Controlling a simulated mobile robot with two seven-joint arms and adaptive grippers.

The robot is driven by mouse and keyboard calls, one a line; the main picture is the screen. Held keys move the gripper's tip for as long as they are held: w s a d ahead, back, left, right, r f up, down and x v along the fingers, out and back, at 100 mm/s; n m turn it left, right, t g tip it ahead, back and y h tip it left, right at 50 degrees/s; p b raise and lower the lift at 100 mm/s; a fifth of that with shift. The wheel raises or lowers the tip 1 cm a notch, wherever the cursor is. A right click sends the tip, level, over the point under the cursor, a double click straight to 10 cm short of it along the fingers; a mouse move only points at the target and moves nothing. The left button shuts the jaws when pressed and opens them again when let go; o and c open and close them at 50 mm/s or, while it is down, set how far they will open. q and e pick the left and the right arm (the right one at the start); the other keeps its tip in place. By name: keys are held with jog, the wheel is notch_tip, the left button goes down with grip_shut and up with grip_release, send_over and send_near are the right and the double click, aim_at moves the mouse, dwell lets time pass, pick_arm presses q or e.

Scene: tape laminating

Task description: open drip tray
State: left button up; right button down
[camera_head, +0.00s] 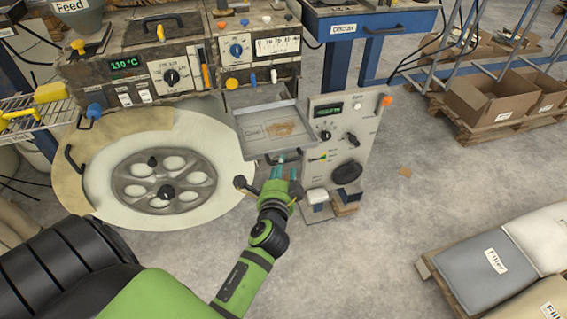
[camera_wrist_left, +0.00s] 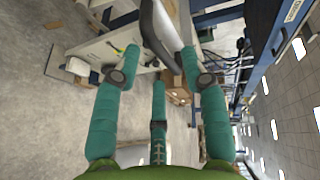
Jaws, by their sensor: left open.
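The drip tray (camera_head: 252,120) is a shallow grey metal pan with a brown stain inside. It juts out below the right part of the machine in the head view. A dark bar handle (camera_head: 287,158) is on its front edge. My left gripper (camera_head: 283,171) is just in front of the tray, with its teal fingers spread and pointing at the handle. In the left wrist view the curved dark handle (camera_wrist_left: 157,32) lies between the tips of the open fingers. I cannot tell whether any finger touches it. My right gripper is in neither view.
A control panel box (camera_head: 340,145) with knobs stands close to the right of the tray. A round cream-rimmed plate (camera_head: 215,135) with a spoked hub is at left. Pallets with cardboard boxes (camera_head: 495,100) and filler bags (camera_head: 485,270) are at right.

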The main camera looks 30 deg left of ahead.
pick_arm(q)
jog(key=v, duration=0.4)
dwell(0.4)
jog(key=s+d+f+n+g+h+p, duration=0.1)
jog(key=s+d+f+g+h, duration=0.3)
jog(key=f, duration=1.1)
jog(key=s+d+f+n+g+h, duration=0.2)
jog(key=s+d+f, duration=0.35)
jog(key=f, duration=0.85)
jog(key=s+a+f+n+g, duration=0.1)
jog(key=s+f, duration=0.3)
jog(key=s, duration=0.5)
jog(key=s+a+f+n+g, duration=0.1)
jog(key=s+f+n+g, duration=0.2)
jog(key=s, duration=0.7)
jog(key=s+a+f+n+g+h+p, duration=0.1)
jog(key=s+f+n+g, duration=0.1)
jog(key=s+f, duration=0.5)
jog(key=shift+s+a+f+g, duration=0.2)
jog(key=shift+s+a+g, duration=0.3)
jog(key=shift+s, duration=0.7)
jog(key=shift+d, duration=0.1)
jog(key=shift+c, duration=0.5)
